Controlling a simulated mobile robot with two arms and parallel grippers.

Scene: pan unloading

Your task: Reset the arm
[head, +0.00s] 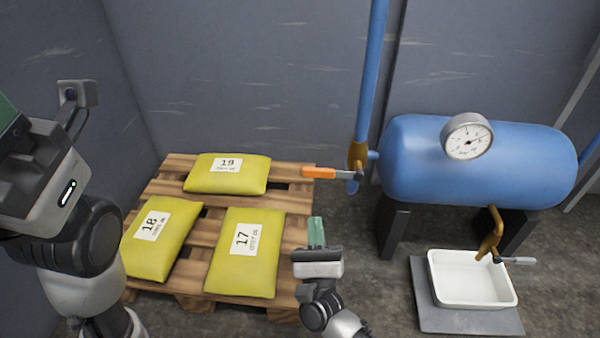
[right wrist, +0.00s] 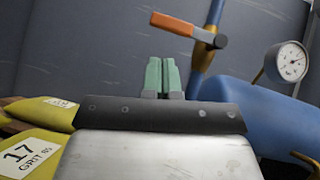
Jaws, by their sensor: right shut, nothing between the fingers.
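My right gripper (head: 317,232) is in the middle of the head view, between the pallet and the blue tank. In the right wrist view its green fingers (right wrist: 162,75) are together with nothing between them. It is apart from the orange-handled valve (head: 319,173), which sits on the blue vertical pipe above and beyond it. My left arm (head: 70,200) shows at the left edge of the head view. The fingers of my left gripper are not visible there.
A wooden pallet (head: 285,200) bears yellow bags 17 (head: 243,265), 18 (head: 150,255) and 19 (head: 245,182). A blue tank (head: 420,150) with a gauge (head: 467,136) stands at right. Below its tap (head: 491,235) is a white tray (head: 470,285) on a grey slab (head: 425,322).

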